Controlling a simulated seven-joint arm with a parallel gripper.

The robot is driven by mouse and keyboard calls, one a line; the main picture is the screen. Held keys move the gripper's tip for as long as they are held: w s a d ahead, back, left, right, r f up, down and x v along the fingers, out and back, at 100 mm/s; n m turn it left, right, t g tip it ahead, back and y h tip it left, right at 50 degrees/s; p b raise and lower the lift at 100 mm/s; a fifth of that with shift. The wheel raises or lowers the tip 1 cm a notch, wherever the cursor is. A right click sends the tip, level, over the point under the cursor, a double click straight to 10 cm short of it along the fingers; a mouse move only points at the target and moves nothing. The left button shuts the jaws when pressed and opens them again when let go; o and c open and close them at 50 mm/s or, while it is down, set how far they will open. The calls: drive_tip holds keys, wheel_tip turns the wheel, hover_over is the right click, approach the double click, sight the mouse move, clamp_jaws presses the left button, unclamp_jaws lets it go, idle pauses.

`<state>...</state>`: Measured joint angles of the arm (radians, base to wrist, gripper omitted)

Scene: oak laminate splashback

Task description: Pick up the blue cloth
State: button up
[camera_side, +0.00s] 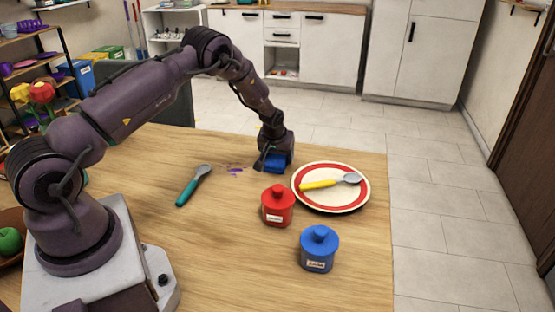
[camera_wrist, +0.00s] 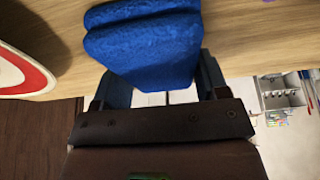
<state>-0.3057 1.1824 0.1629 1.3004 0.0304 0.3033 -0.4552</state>
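The blue cloth (camera_side: 277,163) is a small folded, thick-looking bundle at the table's far edge, directly under my gripper (camera_side: 272,157) in the side view. In the wrist view the cloth (camera_wrist: 145,45) fills most of the space between my two fingers (camera_wrist: 165,92). One finger shows on each side of it, set well apart. The cloth spans nearly the whole gap. Whether the fingers press on it is not clear. The fingertips are hidden behind the cloth, and the cloth appears to be at table height.
A red-rimmed plate (camera_side: 328,206) with a yellow-handled spoon (camera_side: 330,183) stands just right of the cloth. A red jar (camera_side: 278,206) and a blue jar (camera_side: 320,248) stand nearer. A teal-handled spoon (camera_side: 193,186) and purple marks (camera_side: 235,169) lie to the left.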

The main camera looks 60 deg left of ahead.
drive_tip(key=shift+c, duration=0.8)
drive_tip(key=shift+r, duration=0.55)
wheel_tip(320, 180, up, 3)
drive_tip(key=s+r, duration=0.1)
drive_tip(key=s+d+r, duration=0.1)
drive_tip(key=s+r, duration=0.1)
drive_tip(key=s+d+r, duration=0.1)
drive_tip(key=r, duration=0.1)
drive_tip(key=shift+s+r, duration=0.15)
drive_tip(key=shift+r, duration=0.05)
drive_tip(key=s+d+r, duration=0.4)
drive_tip(key=s, duration=0.4)
drive_tip(key=shift+s, duration=0.2)
